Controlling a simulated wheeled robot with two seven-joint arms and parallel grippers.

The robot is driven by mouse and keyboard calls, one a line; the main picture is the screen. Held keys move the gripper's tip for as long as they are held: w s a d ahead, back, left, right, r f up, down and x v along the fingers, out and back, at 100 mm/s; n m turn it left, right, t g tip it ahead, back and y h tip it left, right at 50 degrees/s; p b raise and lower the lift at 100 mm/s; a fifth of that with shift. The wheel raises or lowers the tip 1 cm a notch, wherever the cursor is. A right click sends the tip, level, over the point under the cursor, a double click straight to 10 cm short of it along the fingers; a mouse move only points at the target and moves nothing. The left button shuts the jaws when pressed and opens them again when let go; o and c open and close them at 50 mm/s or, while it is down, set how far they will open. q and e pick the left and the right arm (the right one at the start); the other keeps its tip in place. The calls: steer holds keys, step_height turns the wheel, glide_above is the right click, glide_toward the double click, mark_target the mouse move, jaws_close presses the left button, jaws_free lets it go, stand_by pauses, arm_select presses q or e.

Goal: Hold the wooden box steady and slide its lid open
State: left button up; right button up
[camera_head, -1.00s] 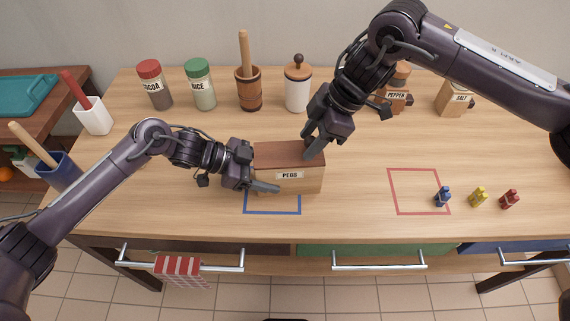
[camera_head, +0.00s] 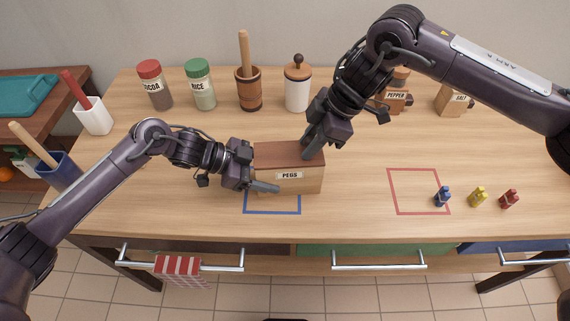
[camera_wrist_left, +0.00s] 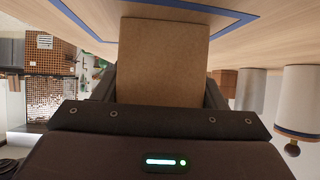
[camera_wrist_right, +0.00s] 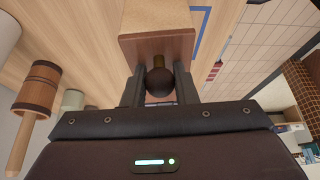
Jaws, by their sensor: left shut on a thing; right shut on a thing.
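The wooden box (camera_head: 290,185), labelled PEGS, stands on the table at the back of a blue outline. Its brown lid (camera_head: 282,151) lies over the top, and I see no opening. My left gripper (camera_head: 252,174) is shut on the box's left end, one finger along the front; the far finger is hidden. The box also fills the space between the fingers in the left wrist view (camera_wrist_left: 162,60). My right gripper (camera_head: 310,148) comes down at the lid's right end. In the right wrist view its fingers are shut on a dark round knob (camera_wrist_right: 159,82) on a brass stem.
The blue outline (camera_head: 272,213) and a red outline (camera_head: 418,213) mark the table. Small blue (camera_head: 442,197), yellow (camera_head: 478,197) and red pegs (camera_head: 509,199) stand at the right. Jars and a mortar (camera_head: 248,90) line the back.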

steer(key=shift+d+f, duration=0.2)
steer(key=d, duration=1)
steer(key=shift+w+d, duration=0.2)
steer(key=shift+w, duration=0.2)
stand_by(1.0)
steer(key=shift+a+f, duration=0.1)
stand_by(0.4)
steer(key=o, duration=0.9)
steer(key=shift+c, duration=0.2)
steer(key=shift+o, duration=0.6)
arm_select(q)
steer(key=shift+a, duration=0.1)
arm_select(e)
steer(key=shift+s, duration=0.1)
arm_select(q)
steer(key=shift+f, duration=0.15)
arm_select(e)
step_height(320, 180, up, 8)
steer(key=shift+w+f, duration=0.2)
steer(key=shift+f, duration=0.05)
